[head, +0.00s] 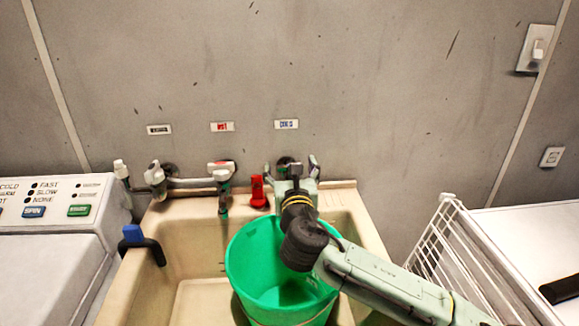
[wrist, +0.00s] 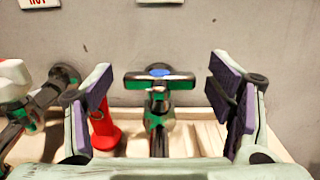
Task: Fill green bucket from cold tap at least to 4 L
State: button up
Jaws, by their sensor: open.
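The green bucket (head: 250,262) stands upright in the beige sink, below the cold tap; I see no water in the visible part of its inside. The cold tap, under the blue-lettered label (head: 286,124), is mostly hidden by my gripper (head: 297,168) in the head view. In the wrist view the cold tap (wrist: 158,82) shows a dark T-shaped handle with a blue centre. My gripper (wrist: 160,92) is open, its purple-padded fingers on either side of the handle with gaps to both. No water stream is visible.
The hot tap (head: 221,172) and another tap (head: 155,176) are to the left. A red object (head: 259,191) stands on the back ledge of the sink (head: 190,300). A blue-and-black hook (head: 142,242) is on the left rim. A white wire rack (head: 445,245) is at right.

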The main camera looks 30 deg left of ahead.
jog(key=c, duration=1.2)
jog(key=shift+o, duration=0.2)
